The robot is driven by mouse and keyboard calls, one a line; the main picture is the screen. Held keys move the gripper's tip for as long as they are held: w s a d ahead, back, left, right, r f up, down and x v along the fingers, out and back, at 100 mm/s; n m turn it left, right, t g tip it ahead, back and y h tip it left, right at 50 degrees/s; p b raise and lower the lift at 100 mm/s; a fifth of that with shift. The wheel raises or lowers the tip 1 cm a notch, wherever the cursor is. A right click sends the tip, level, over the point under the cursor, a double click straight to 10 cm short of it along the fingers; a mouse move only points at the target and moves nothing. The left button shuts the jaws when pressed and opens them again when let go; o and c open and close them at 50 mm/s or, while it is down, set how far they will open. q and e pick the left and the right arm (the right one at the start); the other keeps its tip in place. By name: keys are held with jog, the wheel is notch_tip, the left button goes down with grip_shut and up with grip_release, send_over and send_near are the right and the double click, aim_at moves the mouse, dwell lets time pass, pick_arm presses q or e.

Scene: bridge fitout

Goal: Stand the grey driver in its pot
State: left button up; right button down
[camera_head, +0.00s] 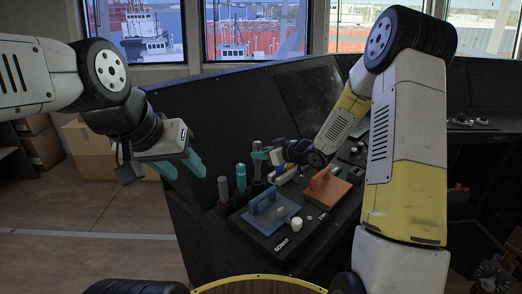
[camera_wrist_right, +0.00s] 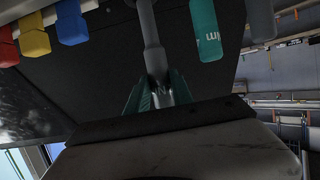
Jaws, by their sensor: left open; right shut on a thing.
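The grey driver (camera_head: 257,168) stands roughly upright at the right end of a row of handles on the console. My right gripper (camera_head: 268,155) is shut on it near its top; in the right wrist view its grey shaft (camera_wrist_right: 148,22) runs up from between the teal fingers (camera_wrist_right: 158,92). A dark pot (camera_head: 257,187) is at its lower end; I cannot tell whether the driver is inside it or just above. A teal handle (camera_head: 241,177) and another grey handle (camera_head: 223,188) stand to its left. My left gripper (camera_head: 182,162) is open and empty, left of the row.
A blue float (camera_head: 285,217) and an orange float (camera_head: 334,194) lie on the console, with a white knob (camera_head: 296,224) between. Red (camera_wrist_right: 8,45), blue (camera_wrist_right: 71,22) and yellow (camera_wrist_right: 33,35) blocks sit beside the driver. Cardboard boxes (camera_head: 88,150) stand on the floor at left.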

dwell(0.4)
jog(key=shift+f, duration=2.55)
jog(key=c, duration=1)
grip_release()
jog(key=shift+c, duration=0.2)
jog(key=shift+f, duration=0.1)
